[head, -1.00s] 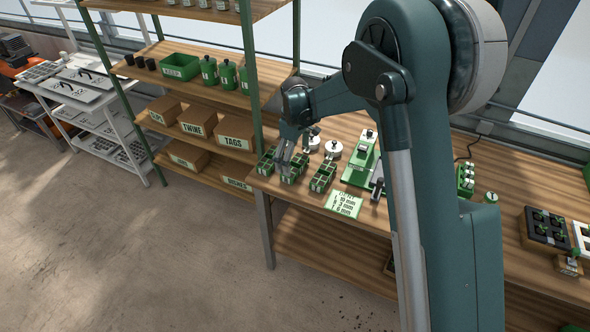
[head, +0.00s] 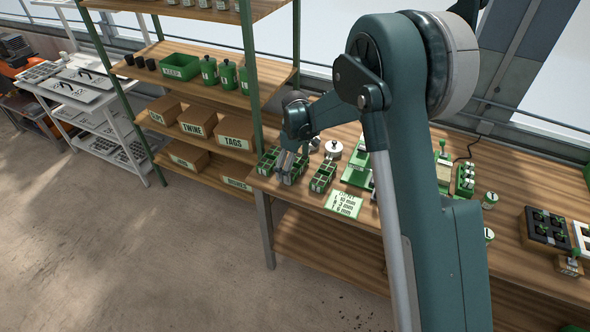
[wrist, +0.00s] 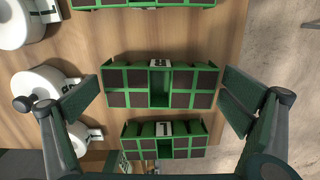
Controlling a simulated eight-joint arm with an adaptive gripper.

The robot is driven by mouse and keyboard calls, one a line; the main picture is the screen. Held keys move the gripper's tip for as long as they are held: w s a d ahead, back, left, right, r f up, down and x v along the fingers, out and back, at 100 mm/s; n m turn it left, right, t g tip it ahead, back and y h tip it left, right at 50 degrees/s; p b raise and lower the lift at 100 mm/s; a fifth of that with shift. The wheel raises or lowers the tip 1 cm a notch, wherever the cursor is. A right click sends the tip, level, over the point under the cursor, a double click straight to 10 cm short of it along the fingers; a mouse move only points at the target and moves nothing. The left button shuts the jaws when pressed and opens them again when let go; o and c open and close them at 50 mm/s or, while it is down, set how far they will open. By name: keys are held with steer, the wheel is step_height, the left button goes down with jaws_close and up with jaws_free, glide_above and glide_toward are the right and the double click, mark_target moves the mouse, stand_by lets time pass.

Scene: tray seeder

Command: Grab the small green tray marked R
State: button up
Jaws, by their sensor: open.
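Three small green trays with several square compartments lie side by side on the wooden bench. In the wrist view the middle tray (wrist: 122,88) is between my gripper's (wrist: 160,98) two open fingers, one beyond each short end, apparently not touching. Its white tag (wrist: 157,64) has a dark letter too blurred to read surely. A lower tray (wrist: 140,148) has a tag that looks like L or 1. A third tray (wrist: 105,3) is cut off at the top.
White-lidded jars (wrist: 45,84) stand close behind the trays, near one finger. The bench's front edge is just beyond the other finger. A size card (head: 343,204) and green seeder device (head: 357,178) are to the right. A shelf with boxes (head: 197,122) stands left.

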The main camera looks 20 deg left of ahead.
steer(key=shift+c, duration=0.2)
steer(key=c, duration=0.9)
steer(key=shift+r, duration=0.1)
steer(key=shift+r, duration=4.9)
